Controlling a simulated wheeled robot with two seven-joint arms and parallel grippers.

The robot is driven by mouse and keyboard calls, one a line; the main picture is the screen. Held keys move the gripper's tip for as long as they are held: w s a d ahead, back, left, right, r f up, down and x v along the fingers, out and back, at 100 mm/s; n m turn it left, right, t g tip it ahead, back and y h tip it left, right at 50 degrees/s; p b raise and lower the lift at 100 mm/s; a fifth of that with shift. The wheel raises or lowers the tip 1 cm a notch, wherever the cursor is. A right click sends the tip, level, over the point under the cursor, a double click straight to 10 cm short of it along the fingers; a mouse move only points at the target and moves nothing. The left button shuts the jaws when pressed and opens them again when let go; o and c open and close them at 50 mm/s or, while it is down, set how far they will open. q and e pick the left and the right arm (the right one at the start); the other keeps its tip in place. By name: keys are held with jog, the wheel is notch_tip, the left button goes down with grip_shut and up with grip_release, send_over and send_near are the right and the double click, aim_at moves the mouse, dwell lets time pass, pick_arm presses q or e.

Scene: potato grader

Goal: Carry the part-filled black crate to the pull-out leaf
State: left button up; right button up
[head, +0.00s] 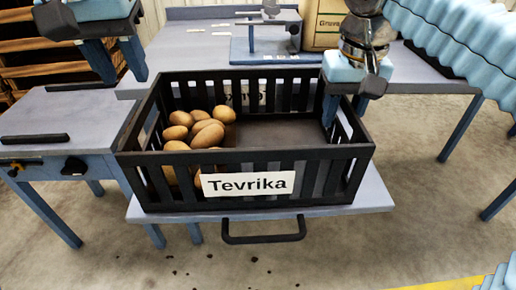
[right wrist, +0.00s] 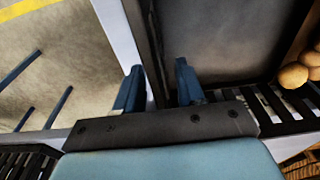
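The black slatted crate (head: 262,156), labelled "Tevrika", is upright over the grey pull-out leaf (head: 374,198) and appears to rest on it. Several potatoes (head: 207,134) lie in its left part; its right part is bare. The leaf's dark handle (head: 264,238) sticks out in front. My right gripper (head: 346,108) is at the crate's right end. In the right wrist view, its fingers (right wrist: 158,88) stand apart on either side of the crate's wall (right wrist: 153,45), not visibly clamped. My left gripper (head: 117,60) is open and empty, above and behind the crate's left end.
A grey bench (head: 195,42) behind the crate carries a blue-based scale (head: 270,45) and a cardboard box (head: 322,22). A side table (head: 58,115) with dark handles stands left. Wooden crates (head: 40,65) are at the far left.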

jog(key=r, duration=0.6)
jog(key=shift+s+r, duration=0.4)
